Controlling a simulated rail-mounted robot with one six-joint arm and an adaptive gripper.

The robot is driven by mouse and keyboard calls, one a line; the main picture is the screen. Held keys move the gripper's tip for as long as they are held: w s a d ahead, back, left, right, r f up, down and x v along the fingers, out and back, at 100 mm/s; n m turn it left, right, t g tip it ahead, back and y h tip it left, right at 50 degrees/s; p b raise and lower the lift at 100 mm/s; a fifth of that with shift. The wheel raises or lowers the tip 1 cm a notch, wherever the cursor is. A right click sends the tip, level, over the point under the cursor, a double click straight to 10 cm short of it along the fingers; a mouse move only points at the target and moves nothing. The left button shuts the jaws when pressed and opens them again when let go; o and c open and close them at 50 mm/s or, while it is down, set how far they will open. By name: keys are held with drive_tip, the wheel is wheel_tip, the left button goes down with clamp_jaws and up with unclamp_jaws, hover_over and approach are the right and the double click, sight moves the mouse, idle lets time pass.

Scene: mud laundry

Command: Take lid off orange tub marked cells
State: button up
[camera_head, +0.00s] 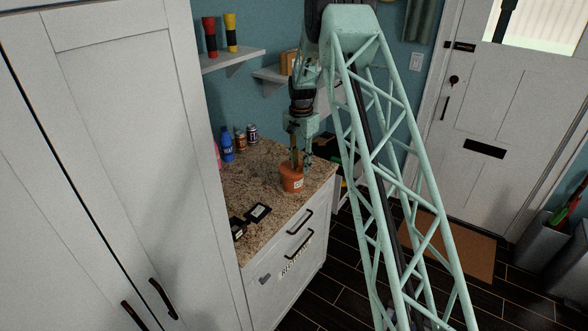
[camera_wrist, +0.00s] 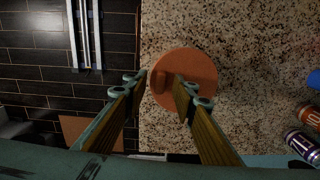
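The orange tub (camera_head: 289,182) stands upright on the granite counter, near its right edge. It carries a small white label whose text is too small to read. From above, in the wrist view, its round orange lid (camera_wrist: 192,64) appears to be on. A darker raised part or shadow (camera_wrist: 158,84) shows on the lid. My gripper (camera_head: 299,165) points down just over the tub. In the wrist view my gripper (camera_wrist: 163,83) has its two fingers apart, with the right tip over the lid and the left near its edge. Whether either touches the lid I cannot tell.
Blue bottle (camera_head: 227,146) and small cans (camera_head: 246,136) stand at the counter's back. Dark flat items (camera_head: 257,212) lie at the front. A shelf (camera_head: 232,60) with two torches is above. A tall white cupboard (camera_head: 110,150) is on the left. Counter left of the tub is clear.

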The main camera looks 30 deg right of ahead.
idle(0.5)
drive_tip(key=c, duration=0.8)
drive_tip(key=shift+c, duration=0.2)
drive_tip(key=shift+r, duration=0.2)
drive_tip(key=shift+w+r+b, duration=0.1)
drive_tip(key=shift+r+b, duration=0.3)
drive_tip(key=shift+r, duration=1.2)
drive_tip(key=s+a+r+b, duration=0.1)
drive_tip(key=s+a+b, duration=0.1)
drive_tip(key=s+a, duration=0.6)
drive_tip(key=s, duration=0.6)
drive_tip(key=shift+r, duration=0.25)
drive_tip(key=shift+a, duration=0.1)
